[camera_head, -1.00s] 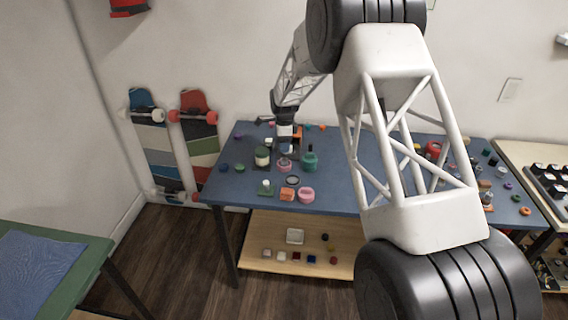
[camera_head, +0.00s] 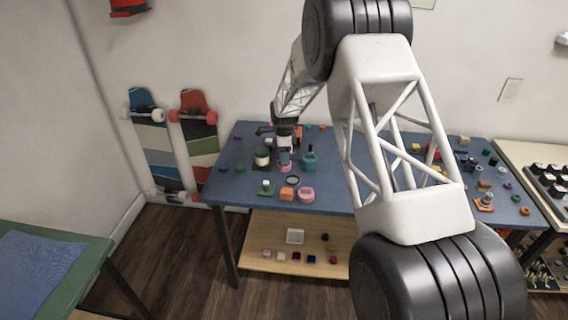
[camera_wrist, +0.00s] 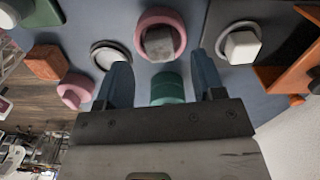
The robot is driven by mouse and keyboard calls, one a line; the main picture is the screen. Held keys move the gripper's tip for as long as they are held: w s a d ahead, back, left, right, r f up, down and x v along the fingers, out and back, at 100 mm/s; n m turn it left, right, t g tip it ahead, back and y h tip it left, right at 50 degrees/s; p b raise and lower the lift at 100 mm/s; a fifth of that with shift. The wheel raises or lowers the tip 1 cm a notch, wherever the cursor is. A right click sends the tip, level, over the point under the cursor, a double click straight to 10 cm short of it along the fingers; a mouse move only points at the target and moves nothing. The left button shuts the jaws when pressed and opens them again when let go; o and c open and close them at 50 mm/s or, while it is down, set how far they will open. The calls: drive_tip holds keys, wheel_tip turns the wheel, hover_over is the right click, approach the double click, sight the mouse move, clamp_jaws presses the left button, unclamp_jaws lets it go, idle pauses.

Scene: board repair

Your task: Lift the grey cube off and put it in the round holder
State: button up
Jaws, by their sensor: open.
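The grey cube (camera_wrist: 159,43) sits in a pink ring (camera_wrist: 146,22) in the wrist view. The pink ring also shows in the head view (camera_head: 286,168), where my gripper mostly hides the cube. My gripper (camera_wrist: 160,75) is open and empty, its two blue-grey fingers apart with the cube and ring beyond the gap between them. A round, dark-rimmed ring with a pale inside (camera_wrist: 110,53) lies beside the pink ring, near the left finger; it looks like the round holder and also shows in the head view (camera_head: 293,180). It appears empty.
A green round thing (camera_wrist: 167,87) shows between the fingers. A whitish cube on a round base (camera_wrist: 242,46) stands right of the right finger. An orange block (camera_wrist: 45,62) and another pink ring (camera_wrist: 75,90) lie left.

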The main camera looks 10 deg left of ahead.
drive_tip(key=shift+f, duration=1.55)
drive_tip(key=shift+c, duration=0.3)
drive_tip(key=c, duration=0.9)
